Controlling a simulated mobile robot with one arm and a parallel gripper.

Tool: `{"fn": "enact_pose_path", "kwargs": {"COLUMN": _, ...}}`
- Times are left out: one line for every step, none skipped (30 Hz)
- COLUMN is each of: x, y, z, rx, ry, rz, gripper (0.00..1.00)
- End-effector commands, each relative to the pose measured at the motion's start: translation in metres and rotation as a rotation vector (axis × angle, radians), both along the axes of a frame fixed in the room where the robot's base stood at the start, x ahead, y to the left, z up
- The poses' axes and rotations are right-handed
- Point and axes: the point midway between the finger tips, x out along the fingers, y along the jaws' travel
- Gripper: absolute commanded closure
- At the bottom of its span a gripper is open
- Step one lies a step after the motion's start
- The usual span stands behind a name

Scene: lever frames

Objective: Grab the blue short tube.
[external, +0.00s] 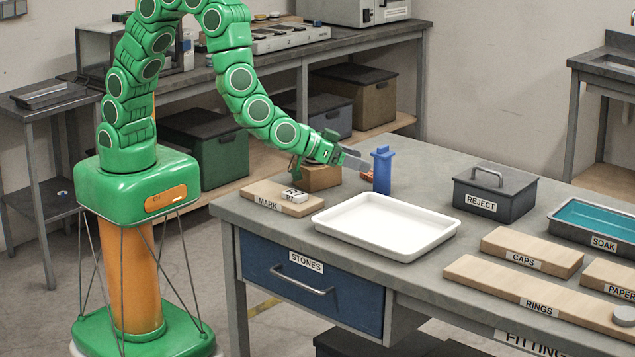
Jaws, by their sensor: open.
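A blue upright piece (382,172), the only short blue tube-like thing I can make out, stands on the grey workbench behind the white tray. It has a narrower top and a flared upper part. My green arm reaches in from the left, and my gripper (362,169) is at the piece's left side, pointing right. The gripper is open, with a grey finger and a reddish tip close to the piece. I cannot tell whether they touch it or whether part of the piece lies between the fingers.
The white tray (386,252) lies in front. A brown block (322,178) and the MARK board (256,196) with small labelled pieces sit left, below my arm. The dark REJECT box (495,195) stands right, with the SOAK tray (600,222) beyond. CAPS (533,250) and RINGS (520,290) boards lie front right.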

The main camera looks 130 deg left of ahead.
Motion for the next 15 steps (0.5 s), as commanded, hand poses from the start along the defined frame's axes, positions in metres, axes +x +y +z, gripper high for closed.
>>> {"fn": "enact_pose_path", "kwargs": {"x": -0.002, "y": 0.004, "z": -0.002, "rx": 0.012, "ry": 0.002, "rz": 0.013, "gripper": 0.26}}
{"fn": "enact_pose_path", "kwargs": {"x": -0.003, "y": 0.006, "z": -0.002, "rx": 0.017, "ry": 0.003, "rz": 0.018, "gripper": 0.26}}
{"fn": "enact_pose_path", "kwargs": {"x": -0.004, "y": 0.008, "z": -0.003, "rx": 0.022, "ry": 0.003, "rz": 0.024, "gripper": 0.26}}
{"fn": "enact_pose_path", "kwargs": {"x": -0.004, "y": 0.009, "z": -0.003, "rx": 0.025, "ry": 0.003, "rz": 0.027, "gripper": 0.26}}
{"fn": "enact_pose_path", "kwargs": {"x": -0.004, "y": 0.01, "z": -0.004, "rx": 0.027, "ry": 0.003, "rz": 0.029, "gripper": 0.26}}
{"fn": "enact_pose_path", "kwargs": {"x": -0.003, "y": 0.012, "z": -0.004, "rx": 0.028, "ry": 0.003, "rz": 0.03, "gripper": 0.26}}
{"fn": "enact_pose_path", "kwargs": {"x": -0.002, "y": 0.014, "z": -0.005, "rx": 0.028, "ry": 0.003, "rz": 0.03, "gripper": 0.26}}
{"fn": "enact_pose_path", "kwargs": {"x": -0.001, "y": 0.015, "z": -0.006, "rx": 0.028, "ry": 0.003, "rz": 0.03, "gripper": 0.26}}
{"fn": "enact_pose_path", "kwargs": {"x": 0.001, "y": 0.018, "z": -0.007, "rx": 0.028, "ry": 0.003, "rz": 0.029, "gripper": 0.26}}
{"fn": "enact_pose_path", "kwargs": {"x": 0.003, "y": 0.02, "z": -0.008, "rx": 0.029, "ry": 0.004, "rz": 0.029, "gripper": 0.26}}
{"fn": "enact_pose_path", "kwargs": {"x": 0.004, "y": 0.022, "z": -0.009, "rx": 0.029, "ry": 0.004, "rz": 0.029, "gripper": 0.26}}
{"fn": "enact_pose_path", "kwargs": {"x": 0.006, "y": 0.025, "z": -0.01, "rx": 0.029, "ry": 0.002, "rz": 0.03, "gripper": 0.26}}
{"fn": "enact_pose_path", "kwargs": {"x": 0.007, "y": 0.026, "z": -0.011, "rx": 0.028, "ry": 0.003, "rz": 0.029, "gripper": 0.26}}
{"fn": "enact_pose_path", "kwargs": {"x": 0.008, "y": 0.028, "z": -0.012, "rx": 0.028, "ry": 0.003, "rz": 0.029, "gripper": 0.26}}
{"fn": "enact_pose_path", "kwargs": {"x": 0.009, "y": 0.029, "z": -0.013, "rx": 0.028, "ry": 0.003, "rz": 0.029, "gripper": 0.26}}
